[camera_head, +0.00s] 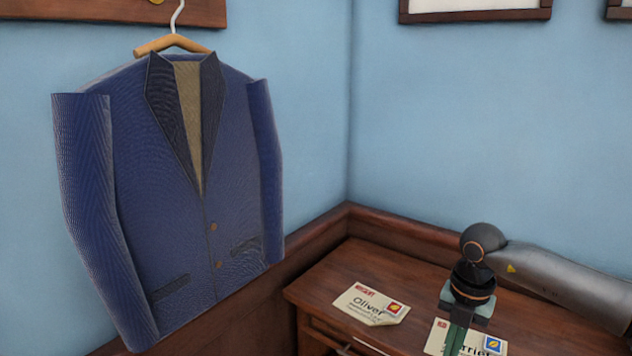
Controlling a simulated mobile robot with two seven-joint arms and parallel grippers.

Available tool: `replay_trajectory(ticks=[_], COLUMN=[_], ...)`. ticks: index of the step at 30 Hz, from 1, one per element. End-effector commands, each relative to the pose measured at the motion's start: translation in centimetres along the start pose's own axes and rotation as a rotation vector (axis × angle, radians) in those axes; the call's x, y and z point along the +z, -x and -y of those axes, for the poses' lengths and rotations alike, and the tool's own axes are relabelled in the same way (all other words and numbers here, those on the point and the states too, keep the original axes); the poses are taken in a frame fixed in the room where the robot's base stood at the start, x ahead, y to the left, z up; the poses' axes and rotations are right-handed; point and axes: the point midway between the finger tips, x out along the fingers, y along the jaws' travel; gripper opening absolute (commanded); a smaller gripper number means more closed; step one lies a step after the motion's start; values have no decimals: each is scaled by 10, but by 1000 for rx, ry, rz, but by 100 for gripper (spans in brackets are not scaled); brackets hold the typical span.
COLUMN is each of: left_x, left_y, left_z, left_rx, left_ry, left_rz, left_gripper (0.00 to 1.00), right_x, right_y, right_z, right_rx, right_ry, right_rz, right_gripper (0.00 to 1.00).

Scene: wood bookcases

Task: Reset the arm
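My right arm (560,272) comes in from the right edge, over a wooden desk. Its gripper (455,343) points down in front of an envelope, and its dark green fingers run close together toward the bottom edge. The fingertips are cut off or hidden, so I cannot tell whether they are open or shut, or whether they touch anything. My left arm and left gripper are out of the view.
The wooden desk (340,268) stands in the room corner. An envelope marked "Oliver" (368,304) lies on it, left of the gripper. Another envelope (492,345) is partly hidden by the gripper. A blue jacket (150,190) hangs on a hanger (172,42) at the left wall.

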Motion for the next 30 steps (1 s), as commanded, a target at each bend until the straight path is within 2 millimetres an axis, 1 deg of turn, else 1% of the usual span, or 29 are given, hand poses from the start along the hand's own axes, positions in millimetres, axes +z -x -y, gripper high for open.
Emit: replay_trajectory(ticks=[1, 2, 3, 5, 6, 8, 9, 11, 12, 14, 15, 17, 18, 21, 23, 26, 28, 30], left_x=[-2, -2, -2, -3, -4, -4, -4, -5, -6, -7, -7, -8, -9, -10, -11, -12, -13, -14], left_y=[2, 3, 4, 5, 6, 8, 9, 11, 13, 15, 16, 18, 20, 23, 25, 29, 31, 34], left_z=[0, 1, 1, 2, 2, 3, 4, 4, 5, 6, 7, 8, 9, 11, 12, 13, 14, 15], left_rx=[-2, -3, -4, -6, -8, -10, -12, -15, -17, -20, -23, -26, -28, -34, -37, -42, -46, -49], left_ry=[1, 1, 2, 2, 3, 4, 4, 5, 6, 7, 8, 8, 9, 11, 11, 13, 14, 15], left_rz=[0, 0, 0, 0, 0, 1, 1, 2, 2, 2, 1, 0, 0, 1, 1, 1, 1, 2], left_gripper=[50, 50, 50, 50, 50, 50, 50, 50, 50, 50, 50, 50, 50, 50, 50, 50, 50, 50], right_x=[-24, -36, -51, -76, -94, -124, -145, -177, -198, -225, -241, -258, -267, -275, -272, -256, -240, -222], right_y=[-16, -21, -28, -37, -41, -46, -48, -45, -42, -32, -24, -11, -1, 20, 31, 39, 36, 26], right_z=[-16, -24, -36, -52, -64, -82, -93, -112, -123, -138, -148, -160, -167, -180, -184, -185, -180, -170], right_rx=[46, 76, 119, 190, 244, 333, 400, 513, 593, 719, 803, 928, 1010, 1199, 1300, 1441, 1513, 1559], right_ry=[54, 78, 108, 150, 177, 212, 229, 245, 245, 230, 209, 161, 117, -32, -146, -371, -550, -742], right_rz=[-71, -104, -149, -223, -275, -360, -420, -513, -577, -669, -724, -798, -843, -930, -965, -992, -988, -967], right_gripper=[0, 0, 0, 0, 0, 0, 0, 0, 0, 0, 0, 0, 0, 0, 0, 0, 0, 0])
